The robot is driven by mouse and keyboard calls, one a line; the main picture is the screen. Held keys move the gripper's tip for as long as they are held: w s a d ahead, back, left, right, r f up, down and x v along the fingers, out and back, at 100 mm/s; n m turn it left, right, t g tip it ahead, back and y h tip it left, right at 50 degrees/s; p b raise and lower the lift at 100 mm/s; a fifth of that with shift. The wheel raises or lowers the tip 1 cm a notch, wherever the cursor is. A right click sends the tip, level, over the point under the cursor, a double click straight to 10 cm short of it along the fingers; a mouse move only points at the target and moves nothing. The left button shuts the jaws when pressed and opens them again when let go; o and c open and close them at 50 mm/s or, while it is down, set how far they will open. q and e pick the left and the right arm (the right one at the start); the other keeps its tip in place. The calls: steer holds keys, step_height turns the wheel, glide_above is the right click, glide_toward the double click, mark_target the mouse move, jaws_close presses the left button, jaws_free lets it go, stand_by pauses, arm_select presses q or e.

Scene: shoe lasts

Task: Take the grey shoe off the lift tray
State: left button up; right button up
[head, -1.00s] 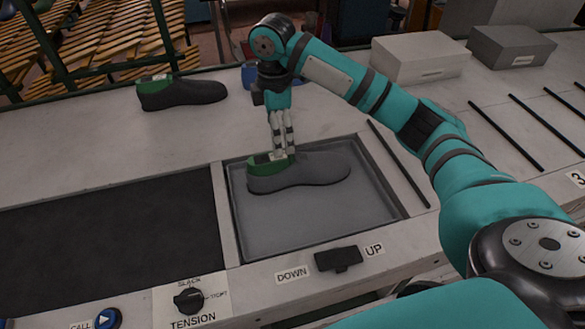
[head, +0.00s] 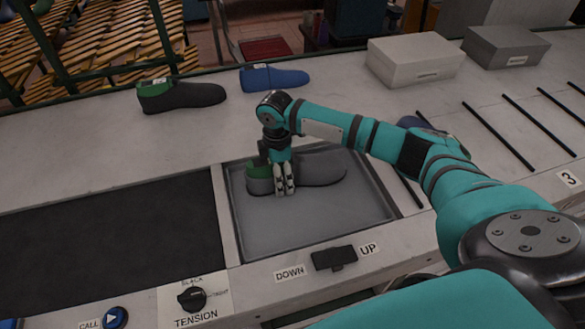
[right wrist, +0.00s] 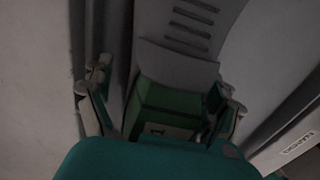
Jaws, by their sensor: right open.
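The grey shoe (head: 322,169) lies on the grey lift tray (head: 335,217), toe to the right, with a green last in its heel end. My right gripper (head: 285,188) is over the heel end, pointing down, and hides part of the shoe. In the right wrist view the open fingers of the gripper (right wrist: 162,90) stand on either side of the green last (right wrist: 170,103). The grey upper of the shoe (right wrist: 180,62) runs away from them. I cannot tell whether a finger touches the shoe. My left gripper is not in view.
A dark shoe (head: 182,96) and a blue shoe (head: 274,77) stand behind the tray. Two boxes, white (head: 415,60) and grey (head: 507,46), are at the back right. A black belt (head: 110,235) is left of the tray. A DOWN/UP switch (head: 334,258) is in front.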

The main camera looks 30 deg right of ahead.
steer(key=shift+c, duration=0.5)
steer(key=c, duration=1.6)
steer(key=shift+w, duration=0.15)
jaws_close()
steer(key=shift+r, duration=0.15)
